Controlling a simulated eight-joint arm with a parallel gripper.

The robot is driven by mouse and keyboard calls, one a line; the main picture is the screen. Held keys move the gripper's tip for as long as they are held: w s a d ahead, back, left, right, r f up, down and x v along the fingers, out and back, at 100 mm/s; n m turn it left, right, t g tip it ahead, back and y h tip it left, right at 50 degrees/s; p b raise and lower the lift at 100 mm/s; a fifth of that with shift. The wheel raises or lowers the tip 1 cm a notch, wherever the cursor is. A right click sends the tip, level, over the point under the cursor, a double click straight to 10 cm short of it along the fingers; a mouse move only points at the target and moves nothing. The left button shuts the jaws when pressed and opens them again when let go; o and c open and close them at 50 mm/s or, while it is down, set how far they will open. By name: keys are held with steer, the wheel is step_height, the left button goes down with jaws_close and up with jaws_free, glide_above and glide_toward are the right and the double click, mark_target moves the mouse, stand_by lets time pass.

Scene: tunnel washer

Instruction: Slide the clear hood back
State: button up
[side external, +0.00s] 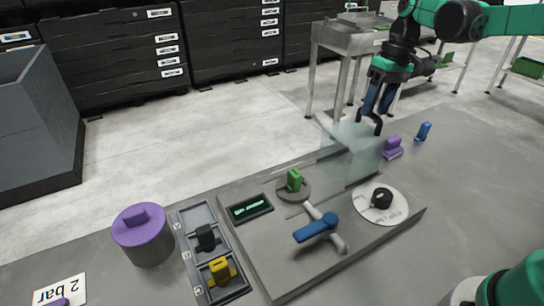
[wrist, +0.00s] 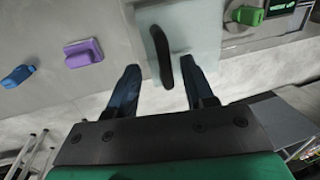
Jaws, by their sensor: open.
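The clear hood (side external: 352,152) is a see-through box at the back right of the grey panel (side external: 290,262). A dark bar handle (wrist: 161,56) on the hood shows in the wrist view. My gripper (side external: 377,110) is just above the hood in the side view, fingers pointing down. In the wrist view my gripper (wrist: 160,68) is open, with one finger on each side of the handle's near end. I see gaps between the fingers and the handle. Whether the fingertips reach down to handle height is hard to tell.
On the panel are a green knob (side external: 294,181), a blue lever (side external: 316,229), a black knob on a white disc (side external: 381,199) and a display (side external: 249,207). Purple (side external: 393,146) and blue (side external: 423,131) pieces stand right of the hood. A purple canister (side external: 142,238) and a tray (side external: 196,219) are left.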

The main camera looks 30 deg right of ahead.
steer(key=shift+d+r, duration=0.2)
steer(key=shift+r, duration=0.7)
steer(key=shift+d+r, duration=0.15)
steer(key=shift+r, duration=0.8)
steer(key=shift+d+r, duration=0.2)
steer(key=shift+r, duration=0.7)
steer(key=s+a+t, duration=0.1)
steer(key=s+a, duration=0.1)
steer(key=s+a+f+t+h, duration=0.1)
steer(key=s+a+t, duration=0.1)
steer(key=a, duration=0.1)
steer(key=shift+s+f+h, duration=0.1)
steer(key=shift+f+h, duration=0.1)
steer(key=shift+h, duration=0.1)
steer(key=s+a+f+t, duration=0.3)
steer(key=s+f+t, duration=0.1)
steer(key=s+f, duration=0.1)
steer(key=shift+a+h, duration=0.3)
